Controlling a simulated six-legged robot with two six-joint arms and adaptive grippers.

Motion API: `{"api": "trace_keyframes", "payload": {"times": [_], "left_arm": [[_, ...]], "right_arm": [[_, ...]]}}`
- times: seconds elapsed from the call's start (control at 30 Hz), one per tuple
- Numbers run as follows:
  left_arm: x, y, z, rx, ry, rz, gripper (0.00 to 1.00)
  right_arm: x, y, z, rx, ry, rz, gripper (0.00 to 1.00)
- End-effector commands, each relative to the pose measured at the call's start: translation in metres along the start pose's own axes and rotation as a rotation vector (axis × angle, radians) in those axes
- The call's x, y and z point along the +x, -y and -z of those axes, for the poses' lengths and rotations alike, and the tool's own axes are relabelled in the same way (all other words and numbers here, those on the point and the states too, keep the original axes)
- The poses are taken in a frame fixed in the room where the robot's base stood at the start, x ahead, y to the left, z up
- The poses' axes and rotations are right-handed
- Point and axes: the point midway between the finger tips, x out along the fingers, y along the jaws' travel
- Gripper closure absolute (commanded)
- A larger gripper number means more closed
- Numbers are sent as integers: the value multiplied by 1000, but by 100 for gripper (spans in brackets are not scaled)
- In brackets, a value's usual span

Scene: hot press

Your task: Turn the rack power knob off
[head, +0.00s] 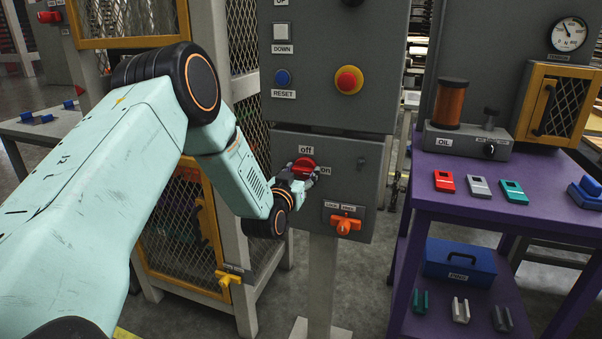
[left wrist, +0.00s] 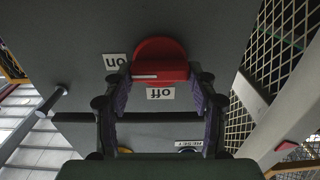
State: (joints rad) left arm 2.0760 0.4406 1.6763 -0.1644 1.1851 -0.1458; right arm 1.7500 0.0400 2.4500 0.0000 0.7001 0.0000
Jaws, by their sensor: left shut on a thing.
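The red power knob (head: 303,166) sits on the lower grey control box (head: 345,160), with the label "off" (head: 306,150) above it and "on" (head: 325,170) to its right. My left gripper (head: 303,170) is shut on the knob from the front. In the left wrist view, where the labels are upside down, the red knob (left wrist: 160,55) lies between the two dark fingers. Its white mark (left wrist: 145,76) points left, towards the "on" label (left wrist: 115,61); the "off" label (left wrist: 161,93) is just below. My right gripper is not in view.
Above is a panel with a red and yellow button (head: 348,80) and a blue reset button (head: 282,77). An orange handle (head: 343,225) sits just below the knob. A purple table (head: 450,185) stands on the right, and a mesh cage (head: 175,215) on the left.

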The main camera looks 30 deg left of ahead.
Motion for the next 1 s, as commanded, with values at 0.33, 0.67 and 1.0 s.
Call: {"api": "trace_keyframes", "payload": {"times": [0.33,0.67,1.0], "left_arm": [[0,1,0,-121,0,0,74],[0,2,-2,-412,1,0,74],[0,3,-3,-735,0,0,74]], "right_arm": [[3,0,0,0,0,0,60],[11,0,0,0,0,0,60],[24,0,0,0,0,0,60]]}}
